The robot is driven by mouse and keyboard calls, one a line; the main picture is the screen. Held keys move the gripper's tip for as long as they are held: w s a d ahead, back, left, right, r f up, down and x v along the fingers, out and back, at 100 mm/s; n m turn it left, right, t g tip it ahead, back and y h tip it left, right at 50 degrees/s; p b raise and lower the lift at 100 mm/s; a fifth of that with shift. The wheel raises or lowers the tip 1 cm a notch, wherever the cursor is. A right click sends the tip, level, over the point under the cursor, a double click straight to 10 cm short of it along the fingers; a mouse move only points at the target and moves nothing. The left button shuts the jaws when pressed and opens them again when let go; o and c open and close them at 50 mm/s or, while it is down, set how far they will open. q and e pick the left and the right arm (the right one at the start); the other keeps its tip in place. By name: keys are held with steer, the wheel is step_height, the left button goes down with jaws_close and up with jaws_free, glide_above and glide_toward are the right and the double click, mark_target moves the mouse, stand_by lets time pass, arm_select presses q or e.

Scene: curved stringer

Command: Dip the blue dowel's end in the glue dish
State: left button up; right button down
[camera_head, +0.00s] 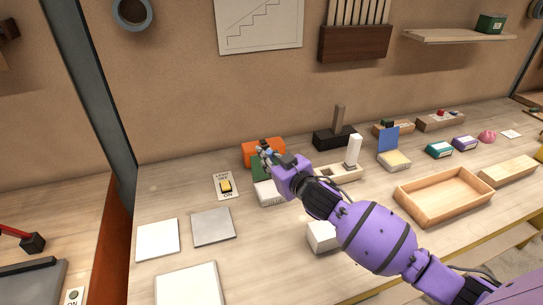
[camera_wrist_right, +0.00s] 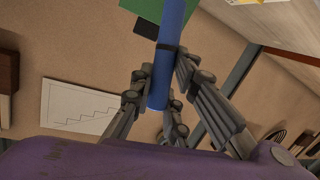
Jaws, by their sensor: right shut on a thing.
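My right gripper (camera_head: 267,156) is over the back middle of the workbench, left of the wooden block with the white peg. In the wrist view the right gripper (camera_wrist_right: 163,78) is shut on the blue dowel (camera_wrist_right: 172,40), with its fingers on both sides of it. The dowel's near end shows between the fingers, and its other end runs out of the top of the picture. In the head view the gripper and arm mostly hide the dowel. I cannot make out a glue dish for sure. My left gripper is not in view.
An orange block (camera_head: 262,146) stands just behind the gripper and a green piece (camera_head: 258,168) below it. A switch plate (camera_head: 225,186) lies to the left. A dark block with an upright post (camera_head: 337,130) and an empty wooden tray (camera_head: 444,215) are to the right.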

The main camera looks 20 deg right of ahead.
steer(key=shift+f, duration=0.1)
steer(key=shift+d+f+b, duration=0.2)
steer(key=shift+f+b, duration=0.2)
steer(key=shift+f, duration=0.2)
step_height(320, 180, down, 4)
steer(key=b, duration=0.2)
steer(key=shift+s+a+f+b, duration=0.1)
steer(key=shift+f+b, duration=0.1)
steer(key=shift+b, duration=0.2)
steer(key=shift+f, duration=0.15)
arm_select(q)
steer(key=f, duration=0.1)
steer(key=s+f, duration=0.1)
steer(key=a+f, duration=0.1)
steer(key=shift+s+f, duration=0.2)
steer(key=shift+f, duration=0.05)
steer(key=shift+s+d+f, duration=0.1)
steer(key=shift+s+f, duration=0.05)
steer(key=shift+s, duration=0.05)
